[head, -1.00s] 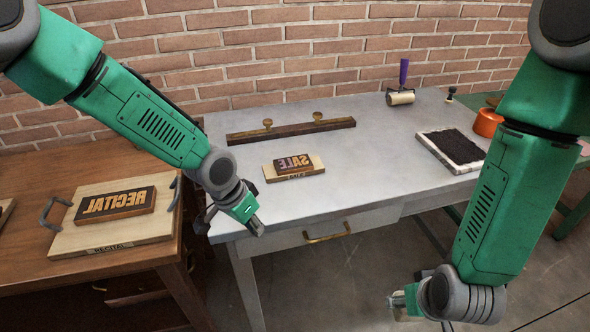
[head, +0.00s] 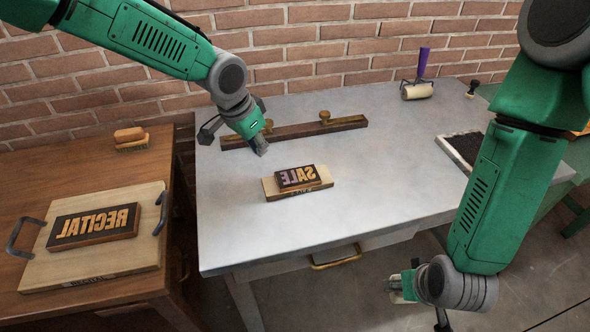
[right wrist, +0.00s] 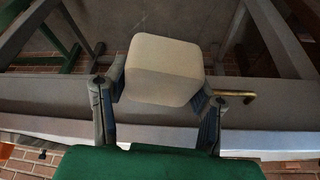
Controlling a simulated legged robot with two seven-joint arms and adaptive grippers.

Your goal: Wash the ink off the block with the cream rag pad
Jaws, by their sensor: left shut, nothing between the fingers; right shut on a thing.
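The SALE block (head: 298,177) lies on a pale wooden base on the grey table, its raised letters mirrored and partly purple. My left gripper (head: 262,148) is shut and empty above the table, just left of and behind the block, apart from it. My right gripper (head: 396,288) is low in front of the table at the right. In the right wrist view, my right gripper (right wrist: 160,100) is shut on the cream rag pad (right wrist: 165,68), a pale rounded block between its fingers. Only a small part of the pad shows in the head view.
The grey table (head: 380,190) is clear around the block. A dark wooden bar (head: 295,131) with brass knobs lies behind it. A purple-handled roller (head: 418,80) and a dark ink slab (head: 466,145) are at the right. The RECITAL block (head: 94,224) and a brush (head: 131,139) are on the left table.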

